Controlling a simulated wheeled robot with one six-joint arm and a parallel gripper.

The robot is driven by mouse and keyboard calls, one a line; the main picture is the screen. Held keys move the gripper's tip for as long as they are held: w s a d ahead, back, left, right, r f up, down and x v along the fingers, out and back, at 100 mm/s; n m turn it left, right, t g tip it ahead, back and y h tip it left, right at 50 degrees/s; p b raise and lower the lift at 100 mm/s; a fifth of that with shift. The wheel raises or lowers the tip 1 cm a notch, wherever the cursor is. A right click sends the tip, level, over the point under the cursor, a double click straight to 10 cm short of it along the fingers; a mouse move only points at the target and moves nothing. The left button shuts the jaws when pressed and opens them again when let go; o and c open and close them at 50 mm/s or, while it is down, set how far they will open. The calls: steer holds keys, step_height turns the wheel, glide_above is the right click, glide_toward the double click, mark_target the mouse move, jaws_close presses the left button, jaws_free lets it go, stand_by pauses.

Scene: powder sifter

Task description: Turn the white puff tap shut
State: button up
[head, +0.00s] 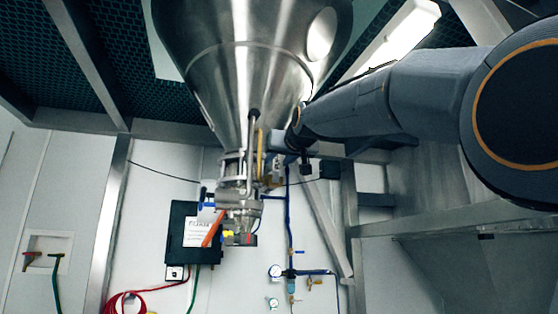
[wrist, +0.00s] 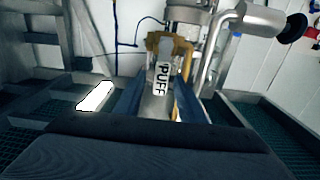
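The white puff tap's grey handle with a white PUFF label (wrist: 160,78) points toward me in the wrist view, below a brass-coloured fitting (wrist: 168,44). My gripper (wrist: 161,92) has one dark blue finger on each side of this handle. The fingers lie close along it, and I cannot tell whether they touch it. In the head view my gripper (head: 278,140) is at the right side of the pipework under the steel hopper (head: 235,85). The handle itself is hard to make out there.
A curved steel pipe (wrist: 212,50) stands close right of the handle. Valves with an orange-red lever (head: 212,230) hang below the hopper. A black box (head: 180,228) and gauges (head: 274,271) are on the back wall. A frame beam (head: 455,217) runs under my arm.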

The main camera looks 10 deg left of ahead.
steer(key=shift+s+d, duration=0.1)
steer(key=shift+s, duration=0.05)
steer(key=b+v, duration=0.4)
steer(key=v, duration=0.3)
steer(key=shift+s+d, duration=0.15)
steer(key=shift+s, duration=0.1)
steer(key=shift+w, duration=0.15)
